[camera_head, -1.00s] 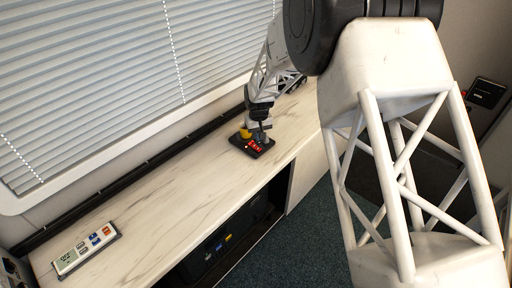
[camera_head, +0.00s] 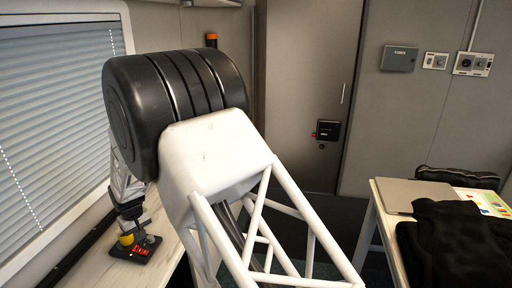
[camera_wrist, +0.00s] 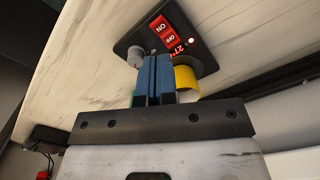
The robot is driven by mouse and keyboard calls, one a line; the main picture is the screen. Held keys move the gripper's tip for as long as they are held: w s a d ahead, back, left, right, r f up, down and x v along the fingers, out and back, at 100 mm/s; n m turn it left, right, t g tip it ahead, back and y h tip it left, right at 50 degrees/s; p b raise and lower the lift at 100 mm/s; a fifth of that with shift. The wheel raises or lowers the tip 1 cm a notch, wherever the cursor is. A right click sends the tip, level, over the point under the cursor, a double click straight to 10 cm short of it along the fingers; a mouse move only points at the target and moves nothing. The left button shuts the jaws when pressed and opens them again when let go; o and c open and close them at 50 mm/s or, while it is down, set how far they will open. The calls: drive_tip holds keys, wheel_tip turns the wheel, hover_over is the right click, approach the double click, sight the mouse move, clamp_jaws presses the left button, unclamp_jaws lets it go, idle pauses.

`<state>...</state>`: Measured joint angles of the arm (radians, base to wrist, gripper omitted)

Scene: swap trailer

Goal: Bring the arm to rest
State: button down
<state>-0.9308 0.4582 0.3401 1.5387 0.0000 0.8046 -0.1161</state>
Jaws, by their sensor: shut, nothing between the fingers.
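My arm reaches over the pale counter (camera_head: 110,272) at the left of the head view. My gripper is close to a small black control box (camera_head: 130,254) on that counter. In the wrist view my gripper (camera_wrist: 153,62) has its two blue fingers together, with nothing between them.
A window blind (camera_head: 55,130) lies along the left wall. A grey door (camera_head: 310,90) and wall boxes are at the back. Dark floor lies between.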

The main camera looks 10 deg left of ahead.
drive_tip(key=w+d+r+m, duration=0.25)
drive_tip(key=d+r, duration=0.75)
drive_tip(key=d, duration=0.5)
drive_tip(key=w+d+r+m, duration=0.25)
drive_tip(key=d+r, duration=0.75)
drive_tip(key=d, duration=0.5)
drive_tip(key=s+d+r+m, duration=0.1)
drive_tip(key=s+d+r, duration=0.15)
drive_tip(key=d, duration=0.45)
drive_tip(key=s+d+r+t, duration=0.1)
drive_tip(key=d+r, duration=0.2)
drive_tip(key=d, duration=0.4)
drive_tip(key=s+d+r+m, duration=0.1)
drive_tip(key=s+d+r, duration=0.1)
drive_tip(key=d, duration=0.5)
drive_tip(key=s+d+r+m+t, duration=0.1)
drive_tip(key=s+d+m, duration=0.4)
drive_tip(key=s+d, duration=1.7)
drive_tip(key=shift+s+d+t, duration=0.15)
drive_tip(key=shift+s+t, duration=0.15)
drive_tip(key=shift+s, duration=0.85)
